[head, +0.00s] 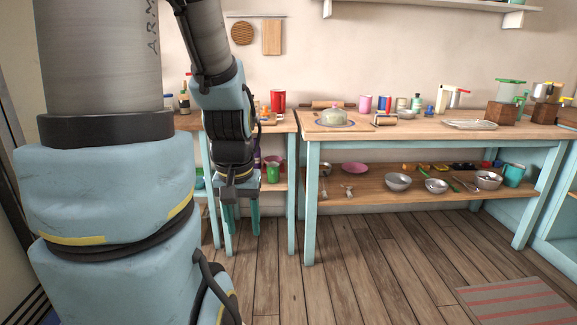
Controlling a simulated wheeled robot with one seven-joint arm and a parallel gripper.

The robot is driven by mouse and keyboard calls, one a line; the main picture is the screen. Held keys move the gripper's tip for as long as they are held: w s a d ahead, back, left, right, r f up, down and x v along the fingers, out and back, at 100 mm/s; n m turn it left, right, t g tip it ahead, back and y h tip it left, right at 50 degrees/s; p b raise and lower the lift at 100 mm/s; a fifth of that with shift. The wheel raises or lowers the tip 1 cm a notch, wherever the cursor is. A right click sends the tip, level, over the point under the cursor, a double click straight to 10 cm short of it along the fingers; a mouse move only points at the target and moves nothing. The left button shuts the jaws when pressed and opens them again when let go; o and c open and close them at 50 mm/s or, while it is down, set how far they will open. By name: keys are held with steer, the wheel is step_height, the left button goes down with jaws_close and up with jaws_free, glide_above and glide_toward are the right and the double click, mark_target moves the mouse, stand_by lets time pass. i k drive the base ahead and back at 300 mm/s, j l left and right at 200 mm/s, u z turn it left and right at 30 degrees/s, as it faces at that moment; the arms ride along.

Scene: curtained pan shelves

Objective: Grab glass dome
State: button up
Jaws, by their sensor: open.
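A clear glass dome (333,116) with a small knob on top sits on a round dark-rimmed plate, near the left end of the long table's top. What lies under the dome is too small to tell. My gripper (242,221) hangs pointing down at the left, its two teal fingers apart with nothing seen between them. In the picture it is lower than the dome and to its left, well apart from it.
The long table (420,131) holds a rolling pin (327,104) behind the dome, cans and bottles to its right, and a silver tray (470,124). Its lower shelf (375,191) carries several bowls. A smaller table stands left.

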mark_target(334, 117)
steer(key=i+l+u, duration=0.1)
steer(key=i, duration=1.8)
